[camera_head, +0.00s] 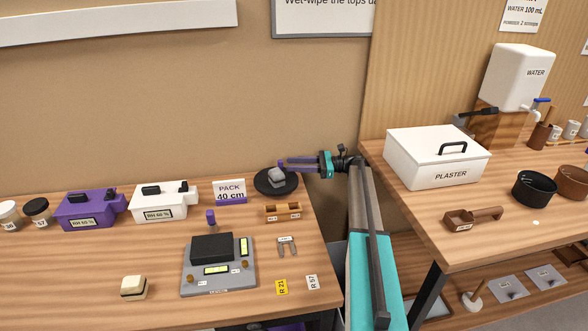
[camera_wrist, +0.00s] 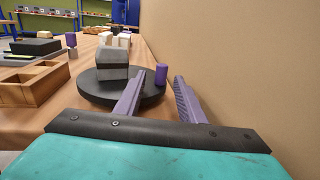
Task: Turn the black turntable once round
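The black turntable (camera_head: 280,191) is a round disc at the back right corner of the left table. It also shows in the wrist view (camera_wrist: 97,91). A grey block (camera_head: 276,176) with a darker lower part (camera_wrist: 112,85) sits on it. A short purple peg (camera_wrist: 161,75) stands near the disc's edge on the wall side. My gripper (camera_wrist: 158,82) reaches in from the right, low over the disc. Its two purple fingers are apart, and the peg shows between their tips in the wrist view. I cannot tell whether either finger touches the peg.
The wall (camera_wrist: 240,70) runs close along the right in the wrist view. A wooden compartment tray (camera_head: 283,213) lies in front of the turntable, and a PACK 40 cm sign (camera_head: 229,190) stands to its left. A grey device (camera_head: 219,278) stands nearer the front.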

